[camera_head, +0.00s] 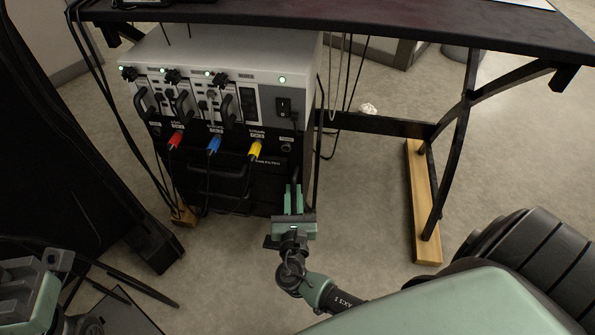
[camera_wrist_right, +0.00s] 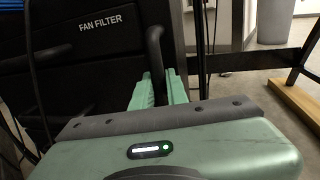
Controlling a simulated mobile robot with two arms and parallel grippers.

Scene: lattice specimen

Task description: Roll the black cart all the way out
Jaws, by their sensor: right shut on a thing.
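The black cart (camera_head: 235,185) stands under the desk, with a grey top unit and a black front panel marked FAN FILTER. In the right wrist view the black panel (camera_wrist_right: 95,55) fills the upper left. My right gripper (camera_head: 293,199) is at the front's lower right corner, shut on the upright black handle (camera_wrist_right: 154,45). Its green fingers (camera_wrist_right: 158,90) lie on either side of the handle's lower part. My left gripper (camera_head: 38,290) is partly in view at the lower left, away from the cart; its jaws are unclear.
The black desk (camera_head: 400,22) spans above the cart, with a black leg on a wooden foot (camera_head: 423,210) to the right. Red, blue and yellow plugs (camera_head: 255,150) with cables hang at the cart's front. Floor in front is mostly clear.

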